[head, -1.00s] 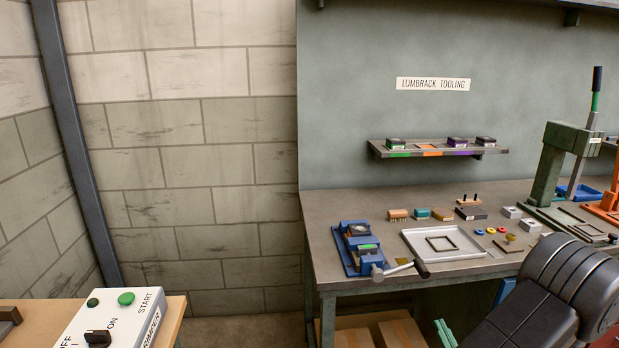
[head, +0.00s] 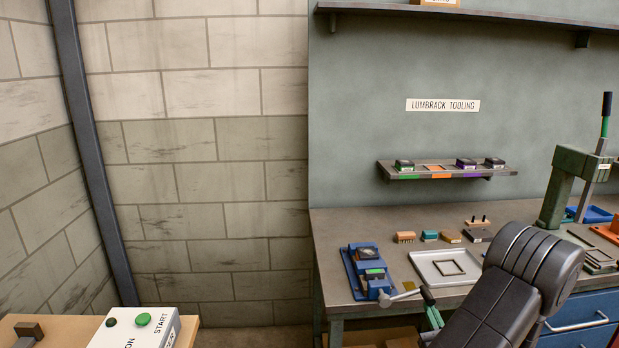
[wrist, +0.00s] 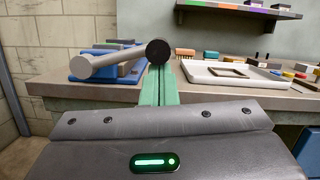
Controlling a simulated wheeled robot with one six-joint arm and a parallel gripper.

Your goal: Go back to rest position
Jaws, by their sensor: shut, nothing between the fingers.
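My gripper (head: 430,304) shows in the head view at the bench's front left edge, partly hidden by my dark arm. In the wrist view its two green fingers (wrist: 160,78) are together with nothing between them. The black knob (wrist: 158,50) of the blue vise's grey handle (wrist: 108,63) appears right at the fingertips. I cannot tell whether they touch. The blue vise (head: 356,276) stands on the bench to the left of my gripper in the head view.
The grey bench (head: 340,220) holds a white tray (head: 421,257), several small blocks and a green press (head: 567,175). A small tooling shelf (head: 410,175) hangs above. A white START box (head: 166,335) sits at lower left. Floor shows between box and bench.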

